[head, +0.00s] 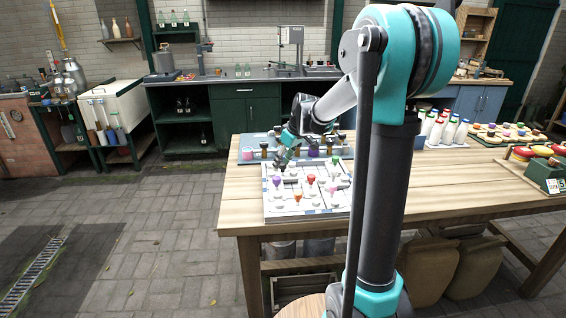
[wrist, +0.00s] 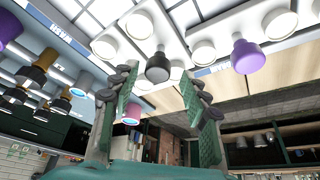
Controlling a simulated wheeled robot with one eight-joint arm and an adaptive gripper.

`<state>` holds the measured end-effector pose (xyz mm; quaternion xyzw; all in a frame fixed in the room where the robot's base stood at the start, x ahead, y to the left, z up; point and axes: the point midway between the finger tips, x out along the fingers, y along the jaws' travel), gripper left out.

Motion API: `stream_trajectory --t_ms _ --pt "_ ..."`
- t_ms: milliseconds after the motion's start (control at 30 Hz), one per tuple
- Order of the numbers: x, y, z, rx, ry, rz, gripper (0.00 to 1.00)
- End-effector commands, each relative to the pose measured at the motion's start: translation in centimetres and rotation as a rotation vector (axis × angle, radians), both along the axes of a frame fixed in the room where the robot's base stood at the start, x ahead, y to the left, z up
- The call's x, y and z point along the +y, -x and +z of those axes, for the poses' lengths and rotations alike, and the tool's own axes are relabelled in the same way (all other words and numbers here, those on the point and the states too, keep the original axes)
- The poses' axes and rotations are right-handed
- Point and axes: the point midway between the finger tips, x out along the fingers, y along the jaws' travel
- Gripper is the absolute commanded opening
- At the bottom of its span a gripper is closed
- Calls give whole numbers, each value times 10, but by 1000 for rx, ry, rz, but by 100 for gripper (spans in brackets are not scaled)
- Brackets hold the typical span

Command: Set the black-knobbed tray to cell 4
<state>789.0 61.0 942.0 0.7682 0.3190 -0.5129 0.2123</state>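The black knob (wrist: 157,67) shows in the wrist view, hanging down in this upside-down picture, among white round pieces on the pale board. My gripper (wrist: 158,82) is open, with one green-padded finger on each side of the knob's line. The knob appears just beyond the fingertips, and I see no contact. In the head view my gripper (head: 284,157) is low over the far left part of the white board (head: 272,214) and hides what is beneath it. I cannot read any cell numbers.
A purple knob (wrist: 246,54) stands to one side in the wrist view. In the head view, purple (head: 277,181), red (head: 311,178) and orange (head: 298,197) knobs stand on the board.

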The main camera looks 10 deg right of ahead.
Motion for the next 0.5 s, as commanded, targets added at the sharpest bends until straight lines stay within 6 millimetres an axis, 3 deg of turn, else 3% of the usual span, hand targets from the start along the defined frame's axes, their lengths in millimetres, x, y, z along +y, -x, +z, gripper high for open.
stream_trajectory --t_ms 267,500 --pt "-4 3 10 0 1 -1 46" --pt "-16 15 51 1 1 -2 46"
